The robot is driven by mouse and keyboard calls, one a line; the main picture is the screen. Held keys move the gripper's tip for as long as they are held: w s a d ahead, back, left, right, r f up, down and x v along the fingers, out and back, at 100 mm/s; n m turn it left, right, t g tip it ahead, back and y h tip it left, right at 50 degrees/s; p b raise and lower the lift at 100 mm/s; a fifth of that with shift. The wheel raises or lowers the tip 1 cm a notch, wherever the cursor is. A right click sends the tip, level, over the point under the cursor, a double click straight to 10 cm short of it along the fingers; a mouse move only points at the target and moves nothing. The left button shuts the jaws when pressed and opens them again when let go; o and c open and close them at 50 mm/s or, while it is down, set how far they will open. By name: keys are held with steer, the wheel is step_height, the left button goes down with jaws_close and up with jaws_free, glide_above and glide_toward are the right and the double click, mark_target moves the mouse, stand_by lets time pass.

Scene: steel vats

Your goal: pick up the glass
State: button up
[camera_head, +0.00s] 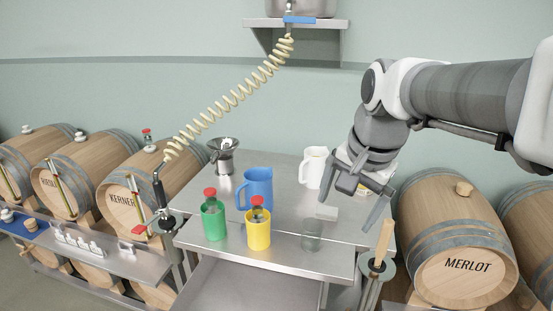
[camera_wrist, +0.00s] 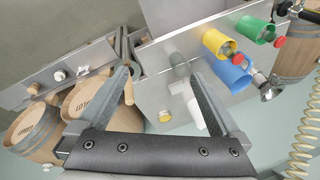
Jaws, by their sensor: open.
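The glass (camera_head: 312,235) is a clear, greyish tumbler standing upright near the front edge of the steel table (camera_head: 285,258), right of the yellow cup. It also appears in the wrist view (camera_wrist: 178,62), faint against the steel, ahead of the gap between my fingers. My gripper (camera_head: 346,212) is open and empty, tilted downward above the table's right side, up and to the right of the glass in the head view. In the wrist view my gripper (camera_wrist: 161,76) shows both fingers spread apart. The glass is not between them or touched.
A yellow cup (camera_head: 258,233) and green cup (camera_head: 214,223), each holding a red-capped bottle, stand left of the glass. A blue pitcher (camera_head: 259,187) and white pitcher (camera_head: 313,168) stand behind. A wooden-handled tool (camera_head: 383,245) rises at the right table edge. Barrels flank the table.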

steer(key=w+f+m+g, duration=0.2)
steer(key=w+m, duration=0.4)
steer(key=w, duration=0.5)
steer(key=m+g, duration=0.1)
steer(key=m, duration=0.6)
glide_above(312, 233)
steer(key=w, duration=0.2)
step_height(312, 233, down, 7)
steer(key=shift+h, duration=0.3)
steer(key=shift+w+d+f, duration=0.1)
steer(key=shift+w+f, duration=0.05)
steer(key=shift+f, duration=2.75)
steer(key=shift+w+d+f, duration=0.1)
steer(key=shift+f, duration=2.8)
steer(key=shift+w+d+f, duration=0.1)
steer(key=shift+w+f, duration=0.05)
steer(key=shift+f, duration=2.75)
jaws_close()
steer(key=shift+r, duration=0.15)
